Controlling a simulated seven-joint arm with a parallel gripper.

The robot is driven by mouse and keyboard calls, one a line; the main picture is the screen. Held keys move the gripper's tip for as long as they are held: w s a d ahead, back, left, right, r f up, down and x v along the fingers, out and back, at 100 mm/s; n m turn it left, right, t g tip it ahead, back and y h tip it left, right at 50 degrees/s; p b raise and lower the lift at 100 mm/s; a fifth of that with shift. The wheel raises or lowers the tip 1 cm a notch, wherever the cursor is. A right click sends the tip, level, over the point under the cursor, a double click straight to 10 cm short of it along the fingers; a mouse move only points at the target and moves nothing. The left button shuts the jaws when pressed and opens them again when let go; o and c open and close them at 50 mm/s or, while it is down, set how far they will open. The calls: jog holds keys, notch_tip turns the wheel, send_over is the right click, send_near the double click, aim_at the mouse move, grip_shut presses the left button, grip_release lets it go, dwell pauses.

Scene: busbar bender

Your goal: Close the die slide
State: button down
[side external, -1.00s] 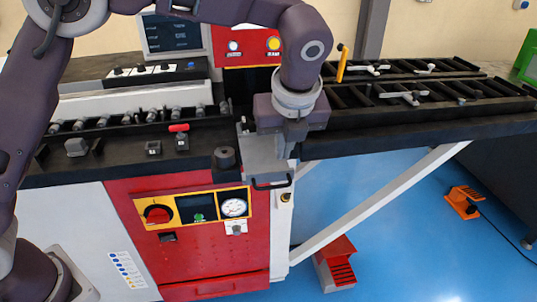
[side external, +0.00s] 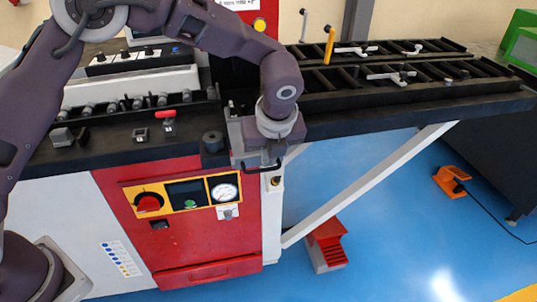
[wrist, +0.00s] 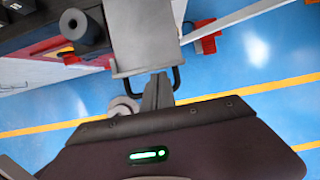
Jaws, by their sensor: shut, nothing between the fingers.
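My gripper (side external: 272,158) is shut and empty, at the front of the slide by the handle. In the wrist view my fingertips (wrist: 158,78) overlap the middle of the handle; I cannot tell whether they touch it.
A black cylinder (side external: 213,142) stands on the bench left of the slide. A red-handled clamp (side external: 168,122) is farther left. Black roller racks (side external: 420,98) extend to the right. A white diagonal brace (side external: 370,185) runs below them.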

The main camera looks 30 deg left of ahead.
jog(key=w+a, duration=0.6)
jog(key=w, duration=0.1)
jog(key=shift+a, duration=0.4)
jog(key=shift+w+a, duration=0.35)
jog(key=shift+a, duration=0.15)
jog(key=shift+r, duration=0.15)
jog(key=s+v, duration=0.1)
jog(key=v, duration=1)
jog(key=s+a+r+n+h, duration=0.1)
jog(key=s+a+r+n, duration=0.2)
jog(key=s+r+n, duration=0.3)
jog(key=s+a+r+n, duration=0.3)
jog(key=s+n, duration=0.2)
jog(key=s, duration=0.2)
jog(key=s+a+f+n+t+h, duration=0.1)
jog(key=s+f+n, duration=0.1)
jog(key=s+n, duration=0.6)
jog(key=s+a+f+n+t+h, duration=0.1)
jog(key=s+f+n, duration=0.1)
jog(key=s+n, duration=0.6)
jog(key=s, duration=0.5)
jog(key=shift+s+f, duration=0.2)
